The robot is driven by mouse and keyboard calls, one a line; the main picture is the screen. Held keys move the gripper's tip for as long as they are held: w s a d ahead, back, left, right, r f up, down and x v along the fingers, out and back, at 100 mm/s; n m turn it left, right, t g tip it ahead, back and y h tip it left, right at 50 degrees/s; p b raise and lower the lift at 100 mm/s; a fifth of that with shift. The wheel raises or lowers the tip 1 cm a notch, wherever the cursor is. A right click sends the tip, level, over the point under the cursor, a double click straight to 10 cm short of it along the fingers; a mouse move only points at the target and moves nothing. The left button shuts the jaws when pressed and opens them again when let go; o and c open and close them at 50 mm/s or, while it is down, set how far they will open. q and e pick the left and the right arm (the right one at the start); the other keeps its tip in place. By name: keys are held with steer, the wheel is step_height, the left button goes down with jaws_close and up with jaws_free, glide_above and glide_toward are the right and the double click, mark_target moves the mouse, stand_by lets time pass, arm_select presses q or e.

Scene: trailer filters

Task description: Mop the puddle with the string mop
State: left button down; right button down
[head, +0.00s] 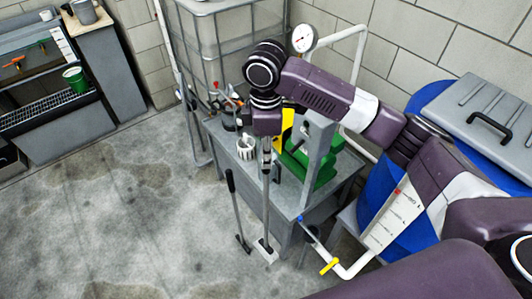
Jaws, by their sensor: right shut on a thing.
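My right gripper (266,146) points down beside the grey bench and is shut on a long grey pole (265,195). The pole stands nearly upright and ends low in a flat pale foot (265,248) near the floor. No mop strings can be made out on it, so I cannot tell whether it is the string mop. A second long tool (236,208) with a black grip leans just left of it. The concrete floor has darker patches (150,176); I cannot tell whether any is the puddle. My left gripper is out of view.
The grey bench (340,186) holds a white mug-like item (246,147) and a green object (303,166). A caged tank (235,40) stands behind. Blue drums and white pipe (350,268) crowd the right. Open floor lies left, before a grey cabinet with a green can (76,80).

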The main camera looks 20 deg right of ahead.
steer(key=shift+r+p, duration=2.35)
steer(key=shift+r, duration=0.9)
steer(key=shift+w+r, duration=0.1)
steer(key=shift+r, duration=4.2)
